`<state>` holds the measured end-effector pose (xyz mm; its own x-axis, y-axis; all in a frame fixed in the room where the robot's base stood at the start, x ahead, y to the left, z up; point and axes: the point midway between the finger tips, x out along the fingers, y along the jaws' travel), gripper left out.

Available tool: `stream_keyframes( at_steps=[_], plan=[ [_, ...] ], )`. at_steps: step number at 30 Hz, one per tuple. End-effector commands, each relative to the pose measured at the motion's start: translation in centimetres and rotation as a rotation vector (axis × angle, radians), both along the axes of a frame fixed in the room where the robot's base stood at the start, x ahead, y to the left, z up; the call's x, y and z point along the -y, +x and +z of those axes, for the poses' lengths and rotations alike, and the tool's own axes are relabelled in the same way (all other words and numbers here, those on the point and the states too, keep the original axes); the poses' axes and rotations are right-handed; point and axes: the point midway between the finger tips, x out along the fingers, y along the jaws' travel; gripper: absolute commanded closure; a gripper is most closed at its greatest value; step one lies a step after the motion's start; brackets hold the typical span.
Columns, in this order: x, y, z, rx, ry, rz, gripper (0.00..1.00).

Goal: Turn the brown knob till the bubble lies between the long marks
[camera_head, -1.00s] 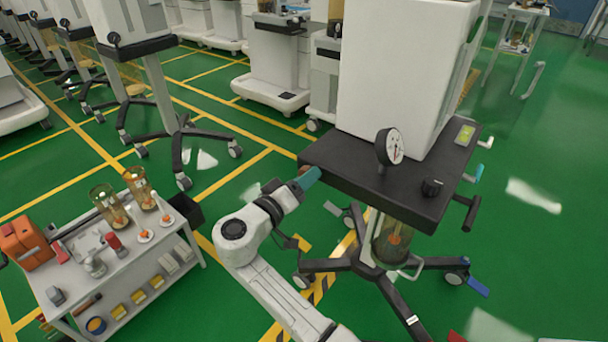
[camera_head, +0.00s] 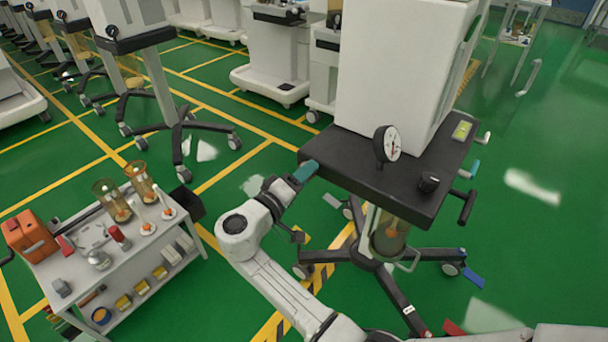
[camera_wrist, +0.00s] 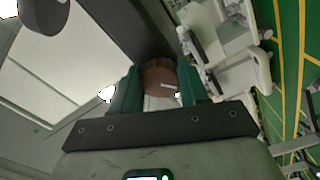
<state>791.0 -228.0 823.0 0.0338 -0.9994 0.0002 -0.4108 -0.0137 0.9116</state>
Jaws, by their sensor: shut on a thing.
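The brown knob (camera_wrist: 157,77) is between my gripper's two green fingers in the wrist view, with a pale line on its face. My gripper (camera_wrist: 160,85) is shut on it. In the head view my gripper (camera_head: 305,171) reaches the left end of the cart's black top (camera_head: 405,188), and its fingers hide the knob. A small yellow-green block (camera_head: 461,130), possibly the level, lies on the right part of the black top. It is too small to make out a bubble or long marks.
A round dial gauge (camera_head: 387,144) and a black knob (camera_head: 428,182) stand on the black top, before a large white housing (camera_head: 395,75). A white side trolley (camera_head: 85,270) with jars and tools stands at left. Green floor lies between them.

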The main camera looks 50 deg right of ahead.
Motion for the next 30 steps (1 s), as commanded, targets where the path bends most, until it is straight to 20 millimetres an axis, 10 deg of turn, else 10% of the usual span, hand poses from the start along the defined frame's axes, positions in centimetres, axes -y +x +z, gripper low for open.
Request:
stream_keyframes(
  at_steps=[2, 3, 11, 20, 30],
  plan=[
    [0.0, 0.0, -0.1, -0.001, 0.002, 0.001, 0.87],
    [0.0, 0.0, -0.1, -0.001, 0.002, 0.001, 0.56],
    [0.0, 0.0, 0.0, 0.000, 0.001, 0.000, 0.31],
    [-0.3, 0.0, 0.0, 0.001, 0.000, 0.002, 0.31],
    [-5.9, -0.1, -0.1, 0.001, 0.000, 0.004, 0.31]
  ],
)
